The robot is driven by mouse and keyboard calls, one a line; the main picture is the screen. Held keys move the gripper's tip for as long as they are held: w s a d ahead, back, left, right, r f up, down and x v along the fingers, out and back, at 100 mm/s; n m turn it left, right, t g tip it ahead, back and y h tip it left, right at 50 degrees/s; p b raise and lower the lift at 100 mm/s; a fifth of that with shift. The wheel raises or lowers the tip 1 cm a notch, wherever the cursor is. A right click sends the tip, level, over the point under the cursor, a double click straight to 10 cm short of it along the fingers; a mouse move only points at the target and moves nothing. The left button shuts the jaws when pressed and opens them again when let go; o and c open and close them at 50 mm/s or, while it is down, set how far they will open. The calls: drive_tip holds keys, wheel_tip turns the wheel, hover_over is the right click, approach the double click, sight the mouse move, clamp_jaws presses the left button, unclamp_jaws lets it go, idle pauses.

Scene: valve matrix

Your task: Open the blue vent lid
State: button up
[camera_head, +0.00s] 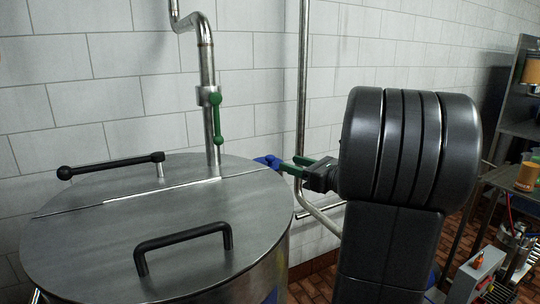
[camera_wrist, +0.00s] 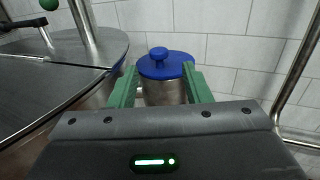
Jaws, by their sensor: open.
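The blue vent lid (camera_wrist: 166,66) has a round knob on top and sits on a short metal pipe stub (camera_wrist: 164,92) beside the tank. In the head view only a blue part of the lid (camera_head: 268,161) shows at the tank's right edge, in front of my fingertips. My gripper (camera_wrist: 158,82) has green fingers and is open. In the wrist view one finger stands on each side of the stub, just below and in front of the lid. I cannot tell whether they touch it. In the head view my gripper (camera_head: 290,168) reaches left from my dark arm.
The large steel tank (camera_head: 100,235) fills the left, with a black handle (camera_head: 184,240) and a black lever (camera_head: 110,165) on its top. A vertical pipe with a green valve handle (camera_head: 218,118) rises behind it. Another pipe (camera_head: 302,90) runs up the tiled wall. Shelves stand far right.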

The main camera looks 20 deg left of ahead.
sight(270, 156)
drive_tip(key=p+x, duration=0.1)
drive_tip(key=x, duration=0.7)
drive_tip(key=shift+a, duration=0.3)
clamp_jaws()
